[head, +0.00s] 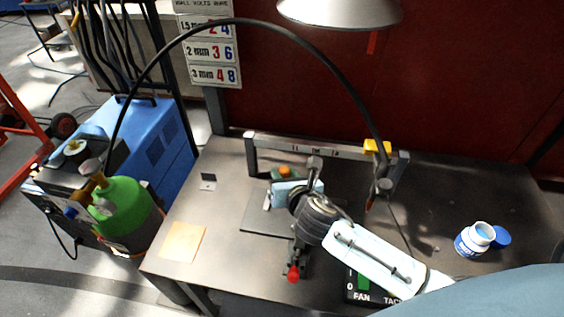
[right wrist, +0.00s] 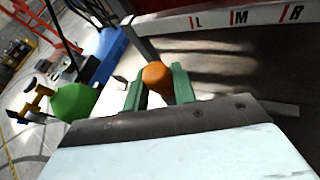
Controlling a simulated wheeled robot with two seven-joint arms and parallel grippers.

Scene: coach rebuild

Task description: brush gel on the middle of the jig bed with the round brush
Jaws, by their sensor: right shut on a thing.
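My right gripper (head: 283,178) reaches over the bench from the lower right. In the right wrist view its green fingers (right wrist: 158,84) are shut around a rounded orange handle (right wrist: 155,75). A bit of the orange (head: 285,171) shows beyond the gripper in the head view. I take it for the brush handle; its bristles are hidden. A grey rail (head: 320,150) stands behind the gripper, and its face is marked L, M and R in the right wrist view (right wrist: 235,18). An open white and blue jar (head: 474,239) stands at the right, its blue lid (head: 502,237) beside it. My left gripper is not in view.
A torch (head: 383,187) hangs on a black cable near a yellow clip (head: 377,146) at the rail's right end. A dark plate (head: 262,226) lies under my gripper. A yellowish pad (head: 184,241) lies at the left. A green cylinder (head: 125,205) stands left of the bench.

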